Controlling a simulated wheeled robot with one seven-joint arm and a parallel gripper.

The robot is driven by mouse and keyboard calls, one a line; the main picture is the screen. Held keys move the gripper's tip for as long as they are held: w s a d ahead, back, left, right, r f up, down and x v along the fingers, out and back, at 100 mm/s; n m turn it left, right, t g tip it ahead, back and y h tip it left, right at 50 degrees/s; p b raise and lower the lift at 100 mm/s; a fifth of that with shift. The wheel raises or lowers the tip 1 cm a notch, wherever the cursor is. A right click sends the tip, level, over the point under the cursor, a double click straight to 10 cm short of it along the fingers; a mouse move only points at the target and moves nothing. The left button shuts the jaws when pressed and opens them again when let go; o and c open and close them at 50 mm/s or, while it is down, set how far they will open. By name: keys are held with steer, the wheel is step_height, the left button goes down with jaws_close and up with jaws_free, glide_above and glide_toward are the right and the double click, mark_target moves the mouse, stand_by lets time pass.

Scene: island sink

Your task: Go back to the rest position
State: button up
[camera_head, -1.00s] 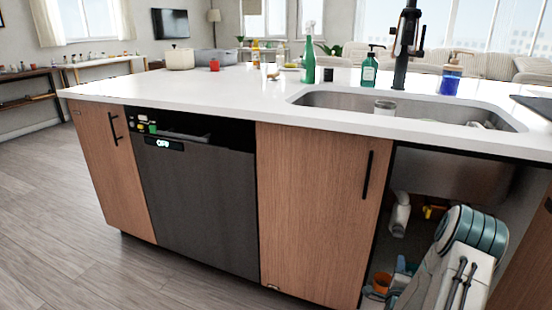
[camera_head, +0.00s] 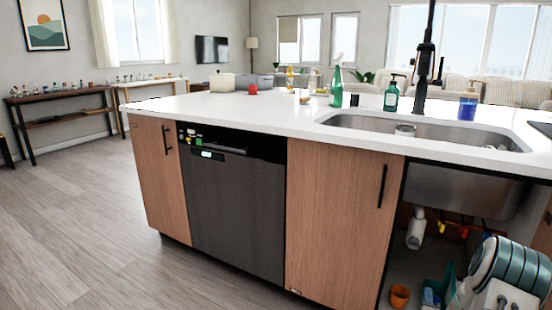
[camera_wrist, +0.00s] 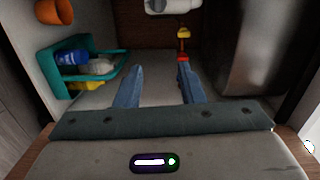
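My gripper (camera_wrist: 157,85) shows in the wrist view with its two blue-grey fingers spread apart and nothing between them. It faces into the open cabinet under the sink. In the head view my arm is at the lower right, in front of that cabinet, and the fingers are hidden there. A teal caddy (camera_wrist: 52,77) stands in the cabinet, left of the fingers, with a blue-capped bottle (camera_wrist: 70,57) and a yellow item in it. An orange pot (camera_wrist: 55,11) is at the upper left of the wrist view; it also shows in the head view (camera_head: 399,297).
The white island counter (camera_head: 250,113) holds a sink (camera_head: 440,127), a green spray bottle (camera_head: 336,87) and a soap bottle (camera_head: 391,97). A dishwasher (camera_head: 235,205) is closed below it. The wooden floor (camera_head: 80,240) at left is clear.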

steer(key=a+r+n+g+y+p, duration=0.3)
steer(key=a+r+n+p, duration=0.4)
steer(key=r, duration=0.8)
steer(key=a+r+n+g+y+p, duration=0.25)
steer(key=a+r+n+p, duration=0.25)
steer(key=a+r+p, duration=0.7)
steer(key=s+a+r+n+g+y+p, duration=0.1)
steer(key=s+a+r+n+g+p, duration=0.2)
steer(key=s+r, duration=0.9)
steer(key=s+a+r+n+g+y+p, duration=0.2)
steer(key=s+a+r+n+g+p, duration=0.2)
steer(key=s+a+r+n+p, duration=0.4)
steer(key=s+a+r+p, duration=0.1)
steer(key=s+r+p, duration=0.1)
steer(key=s+r, duration=0.3)
steer(key=shift+a+r, duration=0.25)
steer(key=shift+a, duration=0.15)
